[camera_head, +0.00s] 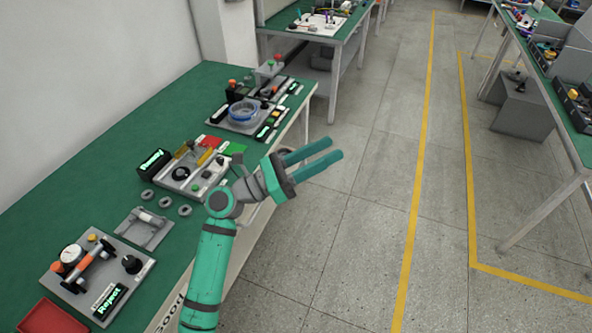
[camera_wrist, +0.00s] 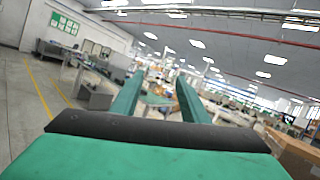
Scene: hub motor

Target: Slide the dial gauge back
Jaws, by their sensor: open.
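The dial gauge (camera_head: 71,254) has a round white face and sits on a grey fixture plate (camera_head: 75,290) at the near left of the green bench, in the head view. An orange-ended bar (camera_head: 82,262) runs beside it, and a black knob (camera_head: 132,264) stands at the plate's right. A display on the plate reads "Reject". My gripper (camera_head: 313,158) is open and empty, held out past the bench's right edge above the floor, well away from the gauge. In the wrist view its two green fingers (camera_wrist: 158,100) are apart, with only the distant hall between them.
A red tray (camera_head: 50,318) lies at the near left. A small grey stand (camera_head: 145,228), several grey rings (camera_head: 165,201) and another test fixture (camera_head: 190,170) lie beyond the gauge plate. A motor fixture (camera_head: 243,112) stands further back. The aisle floor at right is clear.

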